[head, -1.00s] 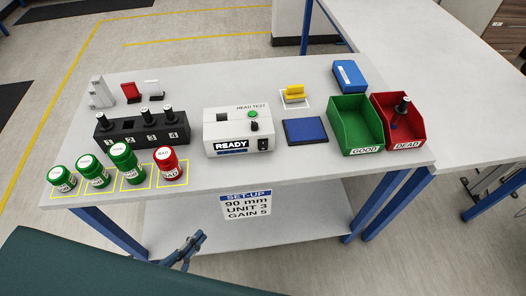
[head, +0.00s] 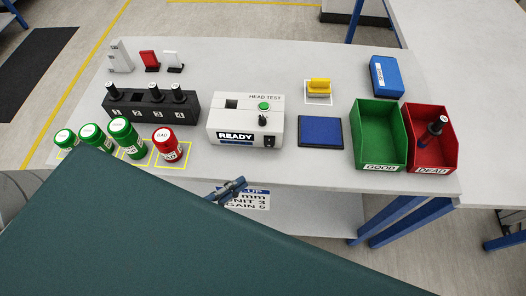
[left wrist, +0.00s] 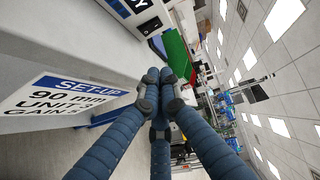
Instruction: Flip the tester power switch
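The white head tester (head: 222,125) stands mid-table with a READY display, a green button and a black knob. Its black rocker power switch (head: 269,141) is at the front right corner; its position is too small to tell. My left gripper (head: 240,183) is in front of the table edge, below the tester and apart from it, over the set-up sign. In the left wrist view its blue fingers (left wrist: 159,82) converge with tips together, nothing visible between them. The switch (left wrist: 150,25) shows beyond them, above. My right gripper is not in view.
A blue pad (head: 321,131), yellow block (head: 318,86), green bin (head: 364,130) and red bin (head: 451,150) are to the right. The set-up sign (left wrist: 60,92) hangs at the front edge.

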